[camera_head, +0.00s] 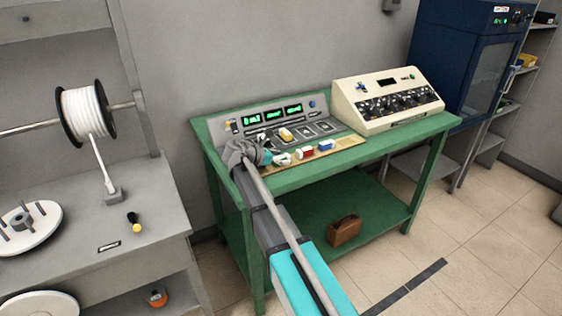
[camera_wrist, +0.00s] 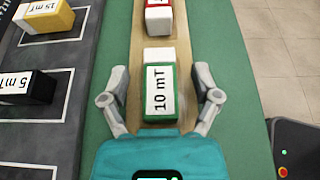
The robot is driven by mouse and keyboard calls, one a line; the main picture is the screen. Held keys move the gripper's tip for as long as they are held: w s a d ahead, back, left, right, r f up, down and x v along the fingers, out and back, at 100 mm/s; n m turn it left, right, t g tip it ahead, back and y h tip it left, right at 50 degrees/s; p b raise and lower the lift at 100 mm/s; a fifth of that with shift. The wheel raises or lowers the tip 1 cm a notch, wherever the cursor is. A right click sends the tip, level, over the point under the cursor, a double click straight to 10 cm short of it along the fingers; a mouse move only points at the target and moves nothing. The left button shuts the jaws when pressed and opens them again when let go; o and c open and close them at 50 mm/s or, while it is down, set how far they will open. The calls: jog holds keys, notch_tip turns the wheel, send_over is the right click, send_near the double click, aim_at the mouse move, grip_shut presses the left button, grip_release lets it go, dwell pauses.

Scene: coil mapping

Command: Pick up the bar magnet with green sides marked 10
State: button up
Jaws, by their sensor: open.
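The bar magnet with green sides (camera_wrist: 160,88) has a white top marked "10 mT" and lies on a wooden strip (camera_wrist: 151,30) in the wrist view. My gripper (camera_wrist: 160,90) is open, with one finger on each side of this magnet and a gap visible on both sides. The magnet's near end lies close to my gripper's palm. In the head view, my gripper (camera_head: 269,157) is over the front left of the green table (camera_head: 405,147), and the green-sided magnet (camera_head: 282,159) shows small beside it.
A red magnet (camera_wrist: 158,18) lies farther along the strip. A black magnet marked 5 mT (camera_wrist: 28,86) and a yellow one marked 15 mT (camera_wrist: 45,15) sit in framed slots at left. A cream console (camera_head: 388,100) stands at the table's back right.

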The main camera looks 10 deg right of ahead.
grip_shut()
dwell(0.5)
jog(key=shift+r, duration=0.1)
notch_tip(320, 180, up, 3)
jog(key=p, duration=0.2)
jog(key=shift+f+p, duration=0.2)
jog(key=shift+p, duration=0.2)
jog(key=s+d+r+p, duration=0.2)
jog(key=s+r+p, duration=0.3)
jog(key=s, duration=0.1)
jog(key=s+d+r+p, duration=0.2)
jog(key=s+r+p, duration=0.3)
jog(key=s, duration=0.2)
jog(key=shift+s+d+r, duration=0.15)
jog(key=shift+d, duration=0.1)
